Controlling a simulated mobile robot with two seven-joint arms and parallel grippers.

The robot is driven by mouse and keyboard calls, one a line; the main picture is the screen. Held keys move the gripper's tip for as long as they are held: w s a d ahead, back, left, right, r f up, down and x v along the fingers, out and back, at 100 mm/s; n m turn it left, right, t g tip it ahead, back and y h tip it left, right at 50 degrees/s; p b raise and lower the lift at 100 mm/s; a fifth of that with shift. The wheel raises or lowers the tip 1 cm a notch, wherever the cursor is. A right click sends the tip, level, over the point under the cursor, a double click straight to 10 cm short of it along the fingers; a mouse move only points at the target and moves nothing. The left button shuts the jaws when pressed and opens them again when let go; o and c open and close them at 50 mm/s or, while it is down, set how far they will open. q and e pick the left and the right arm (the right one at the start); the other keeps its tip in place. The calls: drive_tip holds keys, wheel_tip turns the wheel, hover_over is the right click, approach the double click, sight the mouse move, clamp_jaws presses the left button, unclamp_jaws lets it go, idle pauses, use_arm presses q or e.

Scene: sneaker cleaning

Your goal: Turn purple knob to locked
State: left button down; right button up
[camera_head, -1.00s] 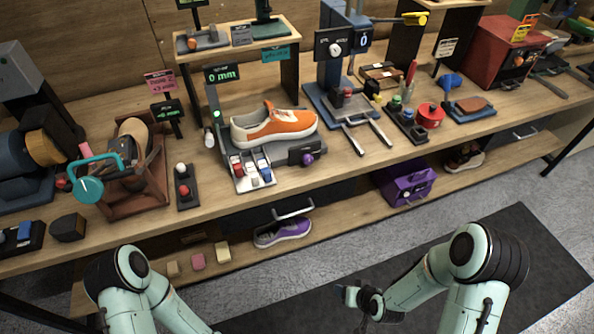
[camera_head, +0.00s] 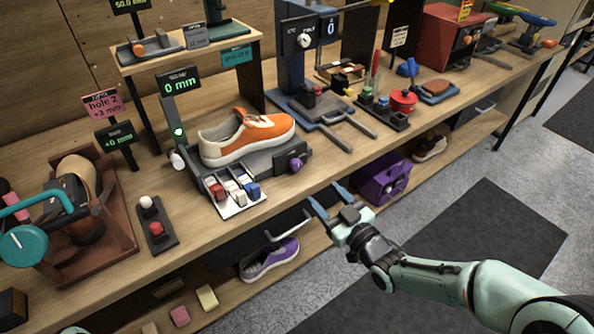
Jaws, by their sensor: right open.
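The purple knob (camera_head: 296,165) is on the right end of the dark device base (camera_head: 262,162) on the bench. Its lock marking is too small to read. An orange and white sneaker (camera_head: 246,138) rests on that device. My right gripper (camera_head: 326,197) is open and empty, with blue fingers, at the bench's front edge. It is below and to the right of the knob, apart from it. My left gripper is out of view; only a bit of my left arm shows at the bottom left.
A white tray of coloured blocks (camera_head: 236,195) sits left of the knob. A drawer handle (camera_head: 289,226) sticks out below the bench edge. A purple box (camera_head: 382,180) and a purple sneaker (camera_head: 269,259) are on the lower shelf. A blue press (camera_head: 300,60) stands behind to the right.

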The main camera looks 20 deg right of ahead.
sight(298, 167)
drive_tip(key=x, duration=1.1)
drive_tip(key=shift+w+a, duration=0.1)
drive_tip(key=shift+w, duration=0.2)
drive_tip(key=shift+c, duration=0.2)
drive_tip(key=c, duration=1)
